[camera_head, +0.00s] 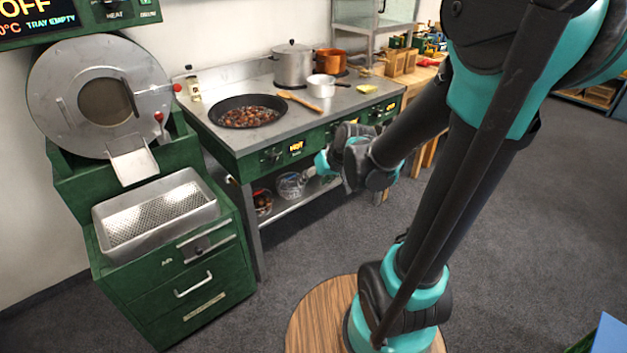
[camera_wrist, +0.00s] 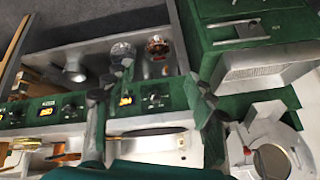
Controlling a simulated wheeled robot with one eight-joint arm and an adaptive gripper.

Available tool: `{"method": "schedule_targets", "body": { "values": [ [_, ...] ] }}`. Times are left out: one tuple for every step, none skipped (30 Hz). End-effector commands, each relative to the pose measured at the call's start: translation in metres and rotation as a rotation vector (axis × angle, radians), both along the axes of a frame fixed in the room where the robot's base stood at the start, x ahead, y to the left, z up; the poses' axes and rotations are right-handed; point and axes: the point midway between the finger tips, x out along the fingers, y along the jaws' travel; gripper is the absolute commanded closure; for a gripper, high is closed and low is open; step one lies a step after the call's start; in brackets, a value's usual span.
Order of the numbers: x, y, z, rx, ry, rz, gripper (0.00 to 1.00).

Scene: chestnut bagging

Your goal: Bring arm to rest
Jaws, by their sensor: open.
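My arm, teal and black, stands on the right of the head view and reaches left to the front of the green stove counter (camera_head: 230,140). My gripper (camera_wrist: 160,71) shows in the wrist view with its two dark fingers spread apart and nothing between them. In the head view the wrist end is in front of the counter's right half, and the fingers are hard to make out there. A black pan (camera_head: 249,111) holding chestnuts sits on the counter, to the left of the wrist.
A green roaster (camera_head: 100,95) stands at left, with a perforated metal tray (camera_head: 155,215) below its chute. A steel pot (camera_head: 293,65), copper pot (camera_head: 331,61) and white saucepan (camera_head: 321,86) are on the counter. A wire basket (camera_head: 291,185) is on the lower shelf.

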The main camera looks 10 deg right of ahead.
Motion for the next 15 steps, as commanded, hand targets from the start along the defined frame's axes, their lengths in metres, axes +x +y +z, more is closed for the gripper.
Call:
{"method": "schedule_targets", "body": {
  "values": [
    [0.0, 0.0, 0.0, 0.0, 0.0, 0.0, 0.45],
    [-0.001, 0.0, 0.0, -0.001, 0.001, -0.001, 0.45],
    [-0.003, -0.003, -0.001, -0.004, 0.003, -0.005, 0.45],
    [-0.006, -0.005, -0.002, -0.01, 0.007, -0.01, 0.45],
    [-0.011, -0.009, -0.003, -0.017, 0.013, -0.018, 0.45],
    [-0.019, -0.016, -0.005, -0.031, 0.023, -0.032, 0.45],
    [-0.027, -0.023, -0.007, -0.044, 0.033, -0.044, 0.45],
    [-0.035, -0.03, -0.01, -0.059, 0.044, -0.059, 0.45],
    [-0.048, -0.04, -0.013, -0.081, 0.059, -0.082, 0.45],
    [-0.058, -0.048, -0.017, -0.097, 0.072, -0.099, 0.45],
    [-0.068, -0.056, -0.02, -0.114, 0.085, -0.118, 0.45],
    [-0.08, -0.066, -0.024, -0.136, 0.101, -0.141, 0.45],
    [-0.089, -0.073, -0.027, -0.152, 0.113, -0.159, 0.45],
    [-0.098, -0.08, -0.03, -0.166, 0.123, -0.175, 0.45],
    [-0.108, -0.087, -0.033, -0.184, 0.135, -0.197, 0.45]
  ]
}}
